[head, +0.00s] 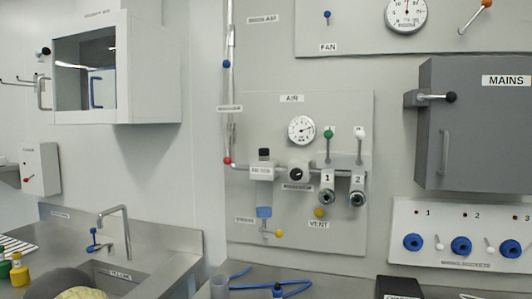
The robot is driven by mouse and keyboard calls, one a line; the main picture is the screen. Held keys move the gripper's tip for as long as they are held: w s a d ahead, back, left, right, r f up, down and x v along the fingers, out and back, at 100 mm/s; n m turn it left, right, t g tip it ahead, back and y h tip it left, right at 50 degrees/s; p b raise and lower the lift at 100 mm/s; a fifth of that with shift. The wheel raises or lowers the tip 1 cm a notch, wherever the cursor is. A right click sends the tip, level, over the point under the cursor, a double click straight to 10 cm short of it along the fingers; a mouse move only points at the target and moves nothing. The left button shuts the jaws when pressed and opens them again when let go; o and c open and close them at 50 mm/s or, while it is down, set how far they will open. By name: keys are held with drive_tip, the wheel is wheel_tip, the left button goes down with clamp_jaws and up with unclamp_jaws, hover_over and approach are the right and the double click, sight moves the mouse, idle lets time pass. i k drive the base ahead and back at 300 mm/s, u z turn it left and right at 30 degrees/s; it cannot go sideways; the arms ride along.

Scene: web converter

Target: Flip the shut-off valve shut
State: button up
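The small labels are too blurred to tell which fitting is the shut-off valve. A red-knobbed fitting (227,160) sits at the bend of the vertical pipe on the left edge of the AIR panel (350,110), under a blurred label (229,108). A blue knob (226,64) is higher on that pipe. On the panel, a green-knobbed lever (328,134) and a white-knobbed lever (359,134) point up above outlets 1 and 2. Yellow knobs are lower, one near the VENT label (319,225). My gripper is not in view.
A grey MAINS box (470,130) juts out at the right, above a panel with blue round fittings (412,242). A sink with a tap (118,225) and a wall cabinet (150,70) are at the left. A blue hose (298,287) lies on the counter below the AIR panel.

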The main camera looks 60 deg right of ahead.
sight(227, 161)
drive_tip(key=z, duration=2.35)
drive_tip(key=k, duration=0.75)
drive_tip(key=u, duration=0.85)
drive_tip(key=i, duration=0.5)
drive_tip(key=u, duration=0.05)
